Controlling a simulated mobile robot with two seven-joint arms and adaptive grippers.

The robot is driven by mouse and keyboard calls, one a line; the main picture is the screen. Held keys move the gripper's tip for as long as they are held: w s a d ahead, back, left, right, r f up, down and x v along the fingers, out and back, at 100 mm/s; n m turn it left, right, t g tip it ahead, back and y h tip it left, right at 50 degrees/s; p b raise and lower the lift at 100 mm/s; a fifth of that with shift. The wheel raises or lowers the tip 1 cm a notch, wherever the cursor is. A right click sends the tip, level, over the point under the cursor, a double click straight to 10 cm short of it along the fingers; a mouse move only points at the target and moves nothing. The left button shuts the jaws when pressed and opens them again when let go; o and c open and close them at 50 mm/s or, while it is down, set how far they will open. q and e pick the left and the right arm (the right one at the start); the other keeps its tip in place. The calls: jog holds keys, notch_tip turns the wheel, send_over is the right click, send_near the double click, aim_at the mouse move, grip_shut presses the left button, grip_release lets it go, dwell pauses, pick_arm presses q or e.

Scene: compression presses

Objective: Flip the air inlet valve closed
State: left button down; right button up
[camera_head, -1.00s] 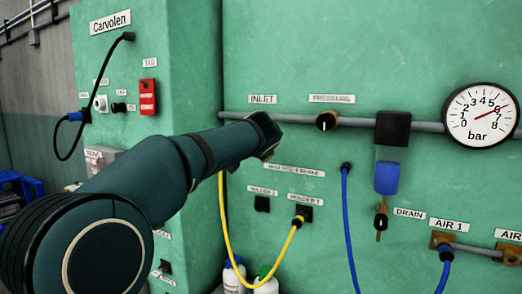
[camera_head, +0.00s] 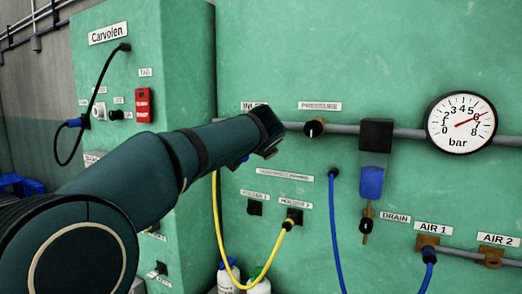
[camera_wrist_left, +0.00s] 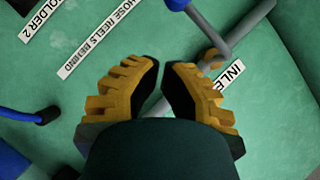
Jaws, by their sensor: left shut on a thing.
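The air inlet valve sits on the grey pipe beside the INLET label (camera_wrist_left: 228,74). In the left wrist view its brass body (camera_wrist_left: 211,56) is just beyond the right finger. A grey lever with a blue grip (camera_wrist_left: 178,4) runs from it to the top edge. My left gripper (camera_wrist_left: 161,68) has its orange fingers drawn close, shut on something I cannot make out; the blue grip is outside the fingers. In the head view my arm hides the valve and the fingers. A blue bit (camera_head: 238,162) shows just below the arm's end. My right gripper is not in view.
The grey pipe (camera_head: 405,133) runs along the green panel past the pressure knob (camera_head: 314,129), filter (camera_head: 373,180) and gauge (camera_head: 461,122). A yellow hose (camera_head: 252,263) and blue hose (camera_head: 338,225) hang below. Bottles (camera_head: 228,274) stand at the bottom.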

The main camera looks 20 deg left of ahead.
pick_arm(q)
jog(key=v, duration=0.7)
jog(key=shift+s+a+b, duration=0.25)
jog(key=shift+s+b, duration=0.1)
jog(key=shift+s, duration=0.05)
jog(key=shift+f, duration=0.15)
